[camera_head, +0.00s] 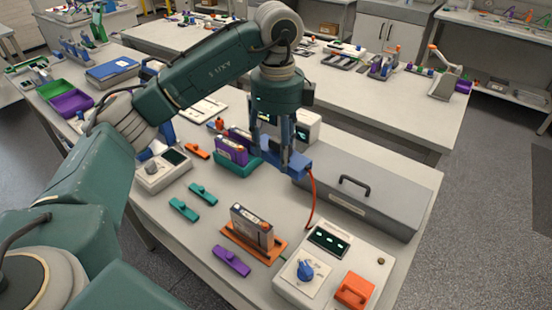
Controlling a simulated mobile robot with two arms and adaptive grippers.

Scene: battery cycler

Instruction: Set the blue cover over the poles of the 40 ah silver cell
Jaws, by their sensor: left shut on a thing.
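My left gripper (288,160) points down over the middle of the bench, shut on the blue cover (301,163). The cover is in front of the long grey case; whether it touches anything below cannot be told. A silver-grey cell (253,228) with an orange-brown side stands upright in an orange holder (237,240), below and left of the gripper in the picture. Its label is too small to read. The gripper is apart from this cell. My right gripper is not in view.
An orange cable (313,201) runs from near the blue cover down toward the cycler (328,263). A grey case (390,208) lies at right. Purple cells (231,150) stand in a teal holder. Teal covers (184,210) and a purple cover (231,260) lie on the bench.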

